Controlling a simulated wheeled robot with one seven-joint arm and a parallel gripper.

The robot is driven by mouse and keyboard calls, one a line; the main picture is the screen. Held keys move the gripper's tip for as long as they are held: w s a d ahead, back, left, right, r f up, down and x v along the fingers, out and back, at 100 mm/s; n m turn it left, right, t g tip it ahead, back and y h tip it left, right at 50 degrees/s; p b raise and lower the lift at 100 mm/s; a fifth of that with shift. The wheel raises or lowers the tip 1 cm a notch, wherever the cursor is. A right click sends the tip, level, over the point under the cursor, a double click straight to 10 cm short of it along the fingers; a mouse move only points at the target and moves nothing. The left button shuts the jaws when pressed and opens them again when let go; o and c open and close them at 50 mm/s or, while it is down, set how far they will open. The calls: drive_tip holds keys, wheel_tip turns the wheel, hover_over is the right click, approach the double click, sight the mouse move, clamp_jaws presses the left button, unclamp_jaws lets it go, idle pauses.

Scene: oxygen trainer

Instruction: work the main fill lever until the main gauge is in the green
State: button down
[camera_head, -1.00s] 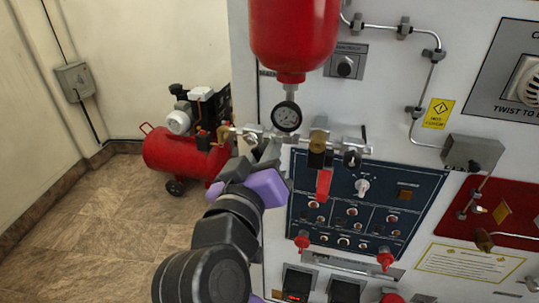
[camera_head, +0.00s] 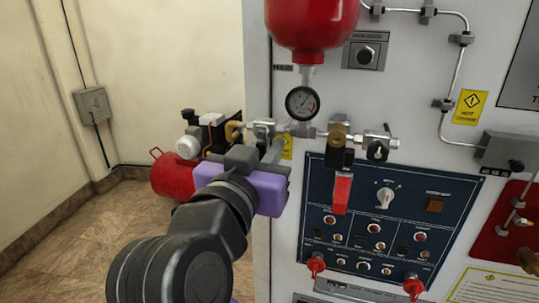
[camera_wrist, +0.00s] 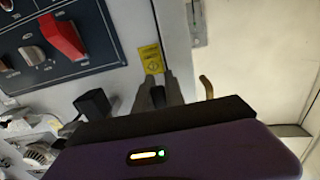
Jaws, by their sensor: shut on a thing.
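The round gauge (camera_head: 302,103) sits under the red tank (camera_head: 308,22). Its face is too small to read surely. My gripper (camera_head: 270,150) is below and left of the gauge, at the left valve of the pipe row (camera_head: 262,130). In the wrist view my dark fingers (camera_wrist: 158,85) are close together, shut on a slim grey lever (camera_head: 275,150) that they mostly hide. A second lever with a red handle (camera_head: 342,192) hangs down from the brass valve to the right, clear of my gripper; it also shows in the wrist view (camera_wrist: 63,36).
A blue panel with knobs and switches (camera_head: 460,190) lies right of my gripper. Red knobs (camera_head: 316,265) stick out at its lower edge. A red compressor (camera_head: 172,177) stands on the floor behind left. The floor (camera_head: 80,245) at left is clear.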

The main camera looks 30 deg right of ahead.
idle(0.3)
drive_tip(key=c, duration=1.4)
unclamp_jaws()
drive_tip(key=b+v, duration=0.1)
drive_tip(key=v, duration=0.6)
drive_tip(key=shift+s+a, duration=0.3)
drive_tip(key=shift+a, duration=0.05)
